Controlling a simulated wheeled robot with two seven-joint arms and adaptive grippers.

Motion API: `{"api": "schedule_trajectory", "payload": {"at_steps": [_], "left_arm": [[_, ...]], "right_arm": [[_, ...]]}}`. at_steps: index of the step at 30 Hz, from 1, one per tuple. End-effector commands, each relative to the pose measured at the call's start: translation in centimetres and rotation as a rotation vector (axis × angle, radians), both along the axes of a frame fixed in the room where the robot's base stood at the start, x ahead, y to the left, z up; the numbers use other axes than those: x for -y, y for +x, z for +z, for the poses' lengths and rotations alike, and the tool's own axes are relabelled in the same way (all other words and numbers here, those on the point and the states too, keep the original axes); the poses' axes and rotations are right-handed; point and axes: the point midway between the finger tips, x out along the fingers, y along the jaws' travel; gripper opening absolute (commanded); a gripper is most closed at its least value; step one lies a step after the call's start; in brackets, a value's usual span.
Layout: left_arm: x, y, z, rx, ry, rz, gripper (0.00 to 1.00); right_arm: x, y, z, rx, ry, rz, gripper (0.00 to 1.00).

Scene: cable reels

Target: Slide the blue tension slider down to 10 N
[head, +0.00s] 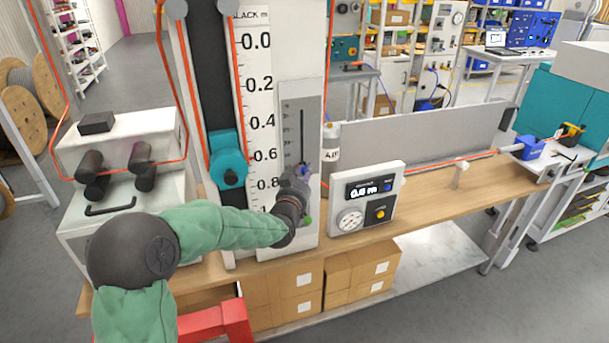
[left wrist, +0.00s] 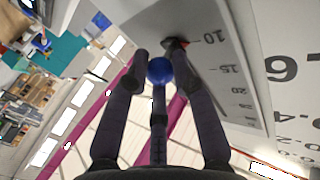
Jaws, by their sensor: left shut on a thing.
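In the left wrist view the round blue knob (left wrist: 160,70) sits between my fingers. A small red-and-black pointer (left wrist: 182,43) beside it is close to the 10 mark; I cannot tell if it lines up exactly. The marks 15 and 20 show further along the panel (left wrist: 222,60). My left gripper (head: 301,176) is shut on the knob and partly hides it in the head view. My right gripper is not in view.
A white meter box (head: 367,197) stands right of the panel on the wooden bench (head: 425,205). A teal slack carriage (head: 228,160) with orange cable and a black-numbered ruler (head: 257,100) are to the left. A green button (head: 308,220) lies below the slider.

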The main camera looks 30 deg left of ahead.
Motion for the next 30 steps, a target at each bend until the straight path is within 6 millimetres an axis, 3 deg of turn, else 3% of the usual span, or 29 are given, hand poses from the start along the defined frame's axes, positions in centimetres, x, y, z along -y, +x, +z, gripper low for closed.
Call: {"api": "schedule_trajectory", "payload": {"at_steps": [8, 9, 22, 30], "left_arm": [[0.1, -0.1, -0.6, -0.013, -0.005, -0.003, 0.0], [0.2, -0.1, -0.7, -0.014, -0.005, -0.003, 0.36], [0.2, -0.6, -0.3, -0.007, -0.002, -0.001, 0.36], [1.2, -4.4, -0.3, -0.007, -0.002, -0.001, 0.36]], "right_arm": [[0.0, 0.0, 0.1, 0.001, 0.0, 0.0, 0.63], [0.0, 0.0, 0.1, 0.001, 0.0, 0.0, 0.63], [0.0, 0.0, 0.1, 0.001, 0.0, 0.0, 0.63], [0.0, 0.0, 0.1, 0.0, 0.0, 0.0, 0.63]]}}
